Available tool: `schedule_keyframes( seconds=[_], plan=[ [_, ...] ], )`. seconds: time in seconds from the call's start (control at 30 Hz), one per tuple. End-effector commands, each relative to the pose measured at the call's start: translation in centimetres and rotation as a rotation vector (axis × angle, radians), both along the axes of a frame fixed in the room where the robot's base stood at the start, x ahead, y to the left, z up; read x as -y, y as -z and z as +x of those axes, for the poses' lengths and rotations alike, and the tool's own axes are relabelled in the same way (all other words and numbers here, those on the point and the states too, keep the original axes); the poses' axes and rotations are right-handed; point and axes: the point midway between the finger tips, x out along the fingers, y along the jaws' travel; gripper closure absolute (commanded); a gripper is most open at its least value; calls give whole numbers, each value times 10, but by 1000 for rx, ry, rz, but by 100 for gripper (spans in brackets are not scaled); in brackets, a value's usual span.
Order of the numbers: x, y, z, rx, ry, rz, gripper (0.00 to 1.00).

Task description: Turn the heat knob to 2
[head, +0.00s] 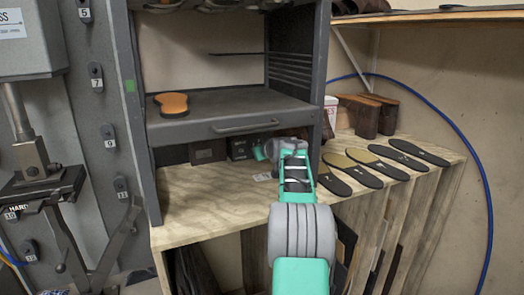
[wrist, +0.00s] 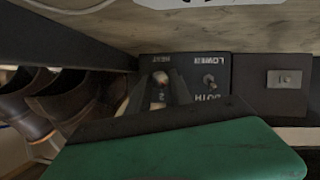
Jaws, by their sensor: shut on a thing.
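The heat knob (wrist: 161,77) is on a dark control panel (wrist: 195,62) whose HEAT lettering appears upside down in the wrist view. Only a small pale and reddish part of the knob shows between the fingers. A numeral that looks like 2 shows beside it. My gripper (wrist: 160,90) is shut on the knob, one dark finger on each side. In the head view, my gripper (head: 261,152) reaches under the grey cabinet to the dark control box (head: 239,148). The knob is hidden there, and its exact setting cannot be read.
A toggle switch (wrist: 209,80) marked BOTH sits beside the knob. Another dark box (wrist: 299,97) with a grey plate adjoins the panel. The grey cabinet (head: 228,127) hangs close above. Several dark soles (head: 357,167) lie to the right on the wooden bench (head: 195,222).

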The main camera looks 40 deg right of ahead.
Motion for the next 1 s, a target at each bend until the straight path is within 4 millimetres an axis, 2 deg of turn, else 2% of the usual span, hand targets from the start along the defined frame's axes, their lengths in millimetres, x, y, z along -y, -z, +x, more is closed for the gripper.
schedule_keyframes(
  seconds=[0.23,0.53,0.83,0.87,1.0],
  plan=[
    [2,-4,-1,15,0,50,100],
    [4,-4,-1,100,2,346,100],
    [4,-1,-1,107,1,360,100],
    [4,-1,-1,107,1,360,72],
    [3,-1,-1,107,1,359,60]
  ],
)
